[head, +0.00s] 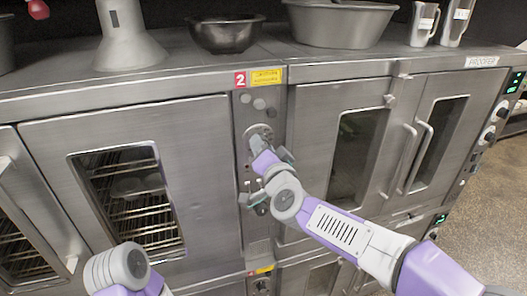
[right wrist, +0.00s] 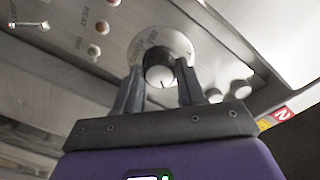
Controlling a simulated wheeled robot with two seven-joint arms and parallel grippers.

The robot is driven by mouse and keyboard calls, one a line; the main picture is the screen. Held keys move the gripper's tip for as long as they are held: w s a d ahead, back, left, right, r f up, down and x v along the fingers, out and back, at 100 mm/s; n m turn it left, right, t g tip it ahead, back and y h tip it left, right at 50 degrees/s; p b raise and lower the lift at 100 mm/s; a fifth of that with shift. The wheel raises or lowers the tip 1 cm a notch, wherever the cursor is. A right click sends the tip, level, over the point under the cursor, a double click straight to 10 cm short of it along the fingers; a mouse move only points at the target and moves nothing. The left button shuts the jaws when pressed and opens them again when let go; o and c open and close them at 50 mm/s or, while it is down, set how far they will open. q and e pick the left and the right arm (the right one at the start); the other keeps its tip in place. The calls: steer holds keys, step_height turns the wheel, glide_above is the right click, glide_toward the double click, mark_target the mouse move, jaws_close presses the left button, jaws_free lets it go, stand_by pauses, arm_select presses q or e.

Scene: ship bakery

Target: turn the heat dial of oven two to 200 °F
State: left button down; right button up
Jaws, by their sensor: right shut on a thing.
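Oven two (head: 130,180) has a red "2" sign (head: 240,79) at the top of its narrow control panel. I cannot read the printed values or the setting. My right gripper (right wrist: 159,88) has one finger on each side of the knob and is shut on it. In the head view my right gripper (head: 257,143) covers the knob, and part of the plate (head: 258,130) shows. My left gripper is out of view.
A dark bowl (head: 226,33), a large metal basin (head: 340,22) and metal jugs (head: 422,24) stand on the oven top. Small lamps or buttons (right wrist: 94,51) lie near the dial. Door handles (head: 409,160) stick out to the right. Open floor (head: 480,220) lies at the right.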

steer(key=shift+m, duration=0.3)
steer(key=o, duration=1.1)
steer(key=shift+c, duration=0.2)
steer(key=shift+s, duration=0.1)
steer(key=v, duration=0.7)
steer(key=shift+s, duration=0.2)
